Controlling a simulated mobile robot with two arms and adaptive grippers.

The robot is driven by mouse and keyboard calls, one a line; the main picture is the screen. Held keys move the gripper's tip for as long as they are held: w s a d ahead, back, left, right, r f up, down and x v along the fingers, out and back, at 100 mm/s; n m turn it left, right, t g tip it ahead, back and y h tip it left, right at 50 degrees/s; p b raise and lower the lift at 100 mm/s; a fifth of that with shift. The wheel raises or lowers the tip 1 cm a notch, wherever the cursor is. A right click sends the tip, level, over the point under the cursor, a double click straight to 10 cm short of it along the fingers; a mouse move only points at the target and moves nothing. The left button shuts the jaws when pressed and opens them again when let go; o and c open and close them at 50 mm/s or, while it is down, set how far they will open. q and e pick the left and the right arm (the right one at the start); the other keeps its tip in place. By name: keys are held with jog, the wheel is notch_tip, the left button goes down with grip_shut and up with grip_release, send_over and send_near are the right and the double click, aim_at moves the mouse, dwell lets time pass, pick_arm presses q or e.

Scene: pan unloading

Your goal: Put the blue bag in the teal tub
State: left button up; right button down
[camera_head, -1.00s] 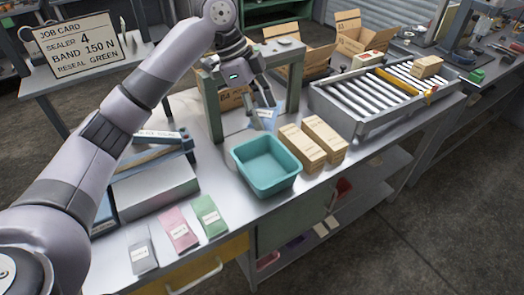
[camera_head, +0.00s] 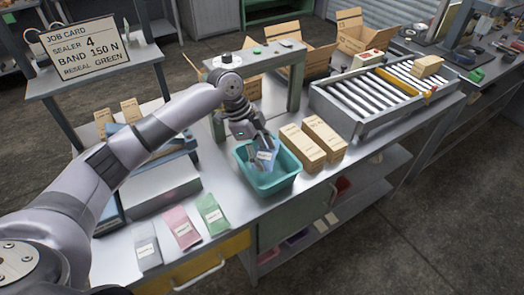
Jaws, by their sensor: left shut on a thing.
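The blue bag (camera_head: 265,158), with a white label, is held in my left gripper (camera_head: 262,142). The gripper is shut on it and points down over the teal tub (camera_head: 279,188). The bag hangs at the tub's opening, its lower part seemingly inside the rim; I cannot tell whether it touches the tub's floor. The gripper covers the back part of the tub. My right gripper is not in view.
Grey (camera_head: 147,254), pink (camera_head: 182,229) and green (camera_head: 212,214) bags lie on the bench left of the tub. Cardboard boxes (camera_head: 303,146) stand close on its right. A green frame (camera_head: 292,90) stands behind it, and a roller conveyor (camera_head: 385,92) is further right.

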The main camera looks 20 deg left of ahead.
pick_arm(q)
jog(key=shift+f, duration=0.4)
jog(key=shift+f, duration=0.15)
jog(key=o, duration=1.2)
jog(key=shift+r, duration=0.4)
jog(key=b+v, duration=0.2)
jog(key=v, duration=1)
jog(key=shift+r, duration=0.25)
jog(key=shift+f, duration=0.1)
